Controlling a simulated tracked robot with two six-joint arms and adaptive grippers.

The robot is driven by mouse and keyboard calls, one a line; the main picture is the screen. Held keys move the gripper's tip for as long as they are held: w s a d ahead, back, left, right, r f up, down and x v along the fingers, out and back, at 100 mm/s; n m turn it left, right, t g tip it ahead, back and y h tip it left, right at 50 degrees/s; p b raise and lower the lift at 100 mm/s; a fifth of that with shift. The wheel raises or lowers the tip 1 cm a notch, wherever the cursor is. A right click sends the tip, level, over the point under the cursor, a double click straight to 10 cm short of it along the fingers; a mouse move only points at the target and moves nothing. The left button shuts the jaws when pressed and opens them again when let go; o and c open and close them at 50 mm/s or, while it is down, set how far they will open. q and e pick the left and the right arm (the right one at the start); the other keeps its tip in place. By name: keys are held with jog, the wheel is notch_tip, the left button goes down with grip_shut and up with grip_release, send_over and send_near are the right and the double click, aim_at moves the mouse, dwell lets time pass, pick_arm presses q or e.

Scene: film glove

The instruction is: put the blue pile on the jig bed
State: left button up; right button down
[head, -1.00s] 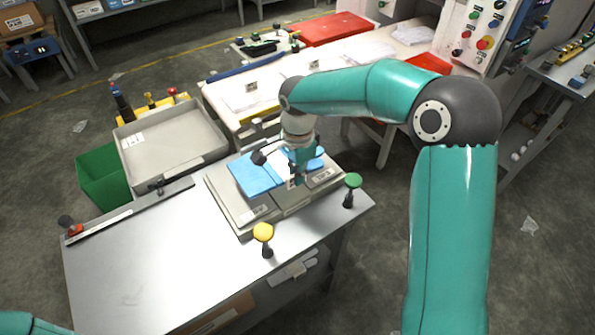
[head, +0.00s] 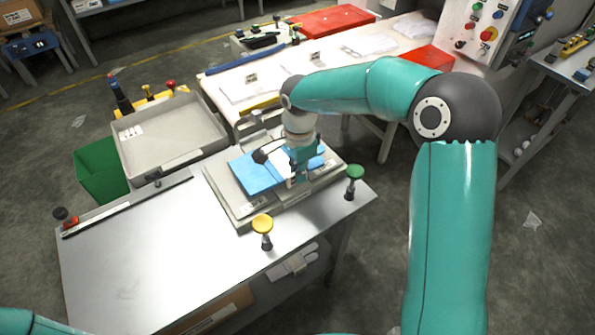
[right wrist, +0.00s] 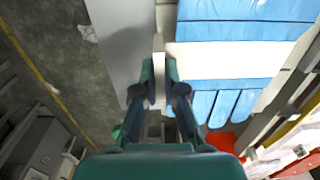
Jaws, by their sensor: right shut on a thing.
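The blue pile (head: 257,175) is a stack of flat blue sheets with a pale band across its middle. In the head view it is over the grey jig bed (head: 243,213), turned somewhat across it. It also shows in the right wrist view (right wrist: 245,10), with the white band below its upper blue part. My right gripper (right wrist: 158,90) is shut at the end of the pale band, at the pile's edge. In the head view my right gripper (head: 297,180) hides part of the pile. I cannot tell whether the pile touches the bed. My left gripper is out of view.
The metal table (head: 150,260) is clear at front left. A yellow knob (head: 262,224) and a green knob (head: 354,172) stand near the bed. A grey tray (head: 170,135) and a green bin (head: 100,172) are behind left. A white bench with red boxes is behind.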

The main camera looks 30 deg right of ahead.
jog(key=shift+f, duration=0.1)
jog(key=shift+f+b, duration=1.65)
jog(key=shift+f, duration=0.2)
jog(key=c, duration=1.2)
grip_release()
jog(key=shift+r, duration=0.1)
notch_tip(320, 180, up, 12)
jog(key=shift+f, duration=0.1)
jog(key=shift+s, duration=0.1)
